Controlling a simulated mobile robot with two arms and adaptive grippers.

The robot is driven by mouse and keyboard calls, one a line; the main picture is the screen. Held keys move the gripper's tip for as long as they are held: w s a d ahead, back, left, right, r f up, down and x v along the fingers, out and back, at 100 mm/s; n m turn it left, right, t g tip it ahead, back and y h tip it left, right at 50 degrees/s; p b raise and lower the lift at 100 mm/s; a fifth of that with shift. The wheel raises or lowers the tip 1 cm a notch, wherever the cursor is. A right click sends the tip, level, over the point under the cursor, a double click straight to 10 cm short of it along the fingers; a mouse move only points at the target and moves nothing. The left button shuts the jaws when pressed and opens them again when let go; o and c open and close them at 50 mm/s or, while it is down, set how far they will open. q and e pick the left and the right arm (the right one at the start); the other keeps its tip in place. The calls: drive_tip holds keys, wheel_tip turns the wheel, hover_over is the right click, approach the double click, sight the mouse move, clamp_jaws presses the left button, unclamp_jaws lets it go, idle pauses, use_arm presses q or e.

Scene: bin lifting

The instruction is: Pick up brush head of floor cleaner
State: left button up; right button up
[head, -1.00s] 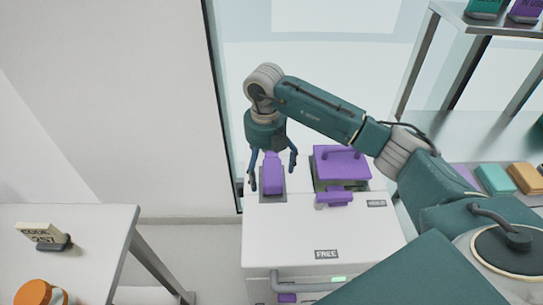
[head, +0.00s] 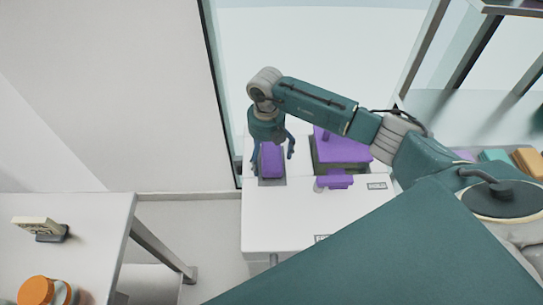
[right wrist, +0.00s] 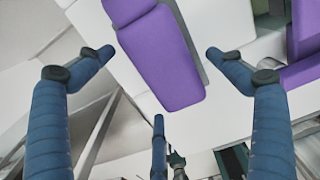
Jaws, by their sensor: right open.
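A white cart-like machine (head: 280,222) carries several purple parts on its top. A long purple block (head: 271,162) stands in a grey recess at its left; it also shows in the right wrist view (right wrist: 160,60). I cannot tell for sure which purple part is the brush head. My right gripper (head: 273,164) is open and points down, its fingers on either side of the long block. In the right wrist view, my right gripper's (right wrist: 160,53) fingertips are clear of the block, with a gap on both sides. My left gripper is out of view.
A larger purple part (head: 340,148) sits close right of the block, with a small purple handle (head: 336,182) in front. A white table (head: 95,215) with a sign (head: 38,228) and orange jar (head: 38,290) stands left. Glass and a wall are behind; shelving is at right.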

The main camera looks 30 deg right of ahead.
sight(267, 156)
drive_tip(key=shift+f, duration=1.1)
drive_tip(key=c, duration=1.4)
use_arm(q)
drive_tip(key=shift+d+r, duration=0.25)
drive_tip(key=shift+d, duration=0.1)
use_arm(e)
drive_tip(key=shift+c, duration=0.2)
drive_tip(key=shift+w+r, duration=0.1)
drive_tip(key=shift+r, duration=0.05)
drive_tip(key=shift+r, duration=0.55)
use_arm(q)
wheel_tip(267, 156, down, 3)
drive_tip(key=b, duration=0.3)
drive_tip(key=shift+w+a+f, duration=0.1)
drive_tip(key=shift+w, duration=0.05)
use_arm(e)
wheel_tip(267, 156, up, 19)
